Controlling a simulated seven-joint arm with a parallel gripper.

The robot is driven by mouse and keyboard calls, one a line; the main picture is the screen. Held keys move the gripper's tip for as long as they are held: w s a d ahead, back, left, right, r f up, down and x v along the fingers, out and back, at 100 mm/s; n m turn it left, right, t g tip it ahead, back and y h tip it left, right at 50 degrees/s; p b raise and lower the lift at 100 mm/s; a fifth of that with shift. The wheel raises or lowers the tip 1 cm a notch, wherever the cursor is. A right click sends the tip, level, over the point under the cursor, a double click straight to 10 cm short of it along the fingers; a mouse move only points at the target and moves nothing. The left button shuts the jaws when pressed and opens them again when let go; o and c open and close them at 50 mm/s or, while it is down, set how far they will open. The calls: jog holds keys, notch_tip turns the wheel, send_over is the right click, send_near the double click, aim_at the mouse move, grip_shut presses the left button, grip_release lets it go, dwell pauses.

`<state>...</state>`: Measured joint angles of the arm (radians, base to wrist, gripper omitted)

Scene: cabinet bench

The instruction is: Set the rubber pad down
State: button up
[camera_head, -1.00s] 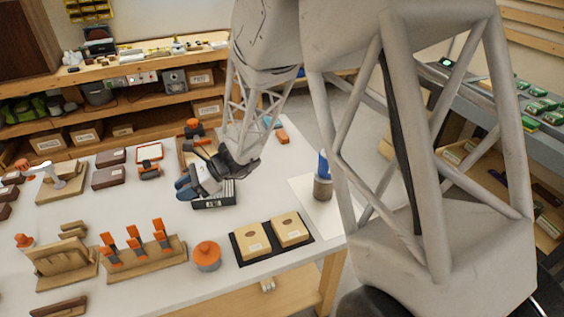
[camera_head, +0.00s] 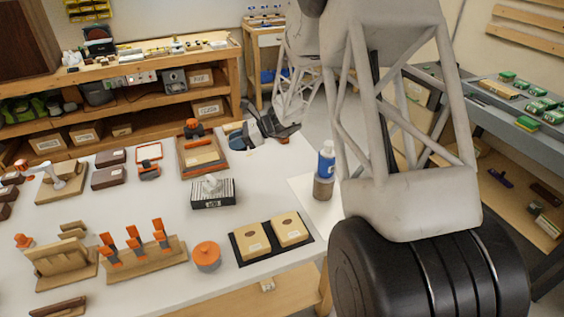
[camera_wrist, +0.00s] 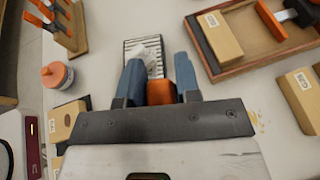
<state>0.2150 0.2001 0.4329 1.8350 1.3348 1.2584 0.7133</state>
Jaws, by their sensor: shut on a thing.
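My gripper (camera_head: 245,136) is over the far right part of the white table in the head view. In the wrist view its two blue fingers (camera_wrist: 160,66) are shut on an orange block (camera_wrist: 160,92), which looks like the rubber pad. Its lower part is hidden by the gripper body. The fingers and arm hide the pad in the head view. I cannot tell how high it is above the white table (camera_head: 165,215).
A wooden tray (camera_head: 204,172) lies just left of my gripper. A dark mat with two boxes (camera_head: 240,259) and an orange-lidded jar (camera_head: 206,257) are nearer the front.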

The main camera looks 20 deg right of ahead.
jog(key=w+d+m+t, duration=0.1)
jog(key=w+d, duration=0.3)
jog(key=d, duration=0.5)
jog(key=w+d+m+t, duration=0.1)
jog(key=w+d, duration=0.2)
jog(key=d, duration=0.6)
send_over(278, 161)
jog(key=shift+h, duration=0.4)
jog(key=shift+f, duration=2.7)
jog(key=shift+f, duration=0.1)
jog(key=shift+f, duration=3)
jog(key=shift+f, duration=1.9)
jog(key=shift+f, duration=0.15)
jog(key=o, duration=0.9)
